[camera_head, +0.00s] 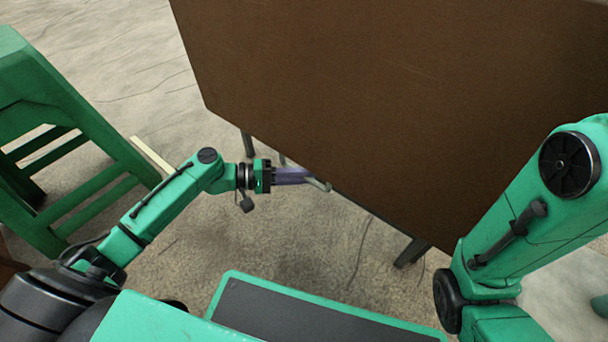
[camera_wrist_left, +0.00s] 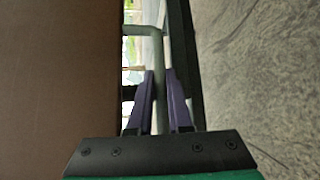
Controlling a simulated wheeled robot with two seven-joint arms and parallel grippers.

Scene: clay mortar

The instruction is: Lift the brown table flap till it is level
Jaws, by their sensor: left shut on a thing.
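The brown table flap (camera_head: 400,100) fills the upper middle of the head view as a broad flat panel; how far it tilts I cannot tell. It also shows along the left side of the left wrist view (camera_wrist_left: 60,80). A grey-green bar handle (camera_head: 319,184) stands out at its near edge. In the left wrist view the handle (camera_wrist_left: 157,50) bends toward the flap. My left gripper (camera_head: 298,177) is shut on the handle, its purple fingers (camera_wrist_left: 162,95) on either side of the bar. My right gripper is out of view; only its arm shows.
A green slatted chair or stool (camera_head: 60,130) stands at the left, near my left arm. Dark legs (camera_head: 410,252) show below the flap's edge. The pale floor (camera_head: 300,235) between my base and the flap is clear.

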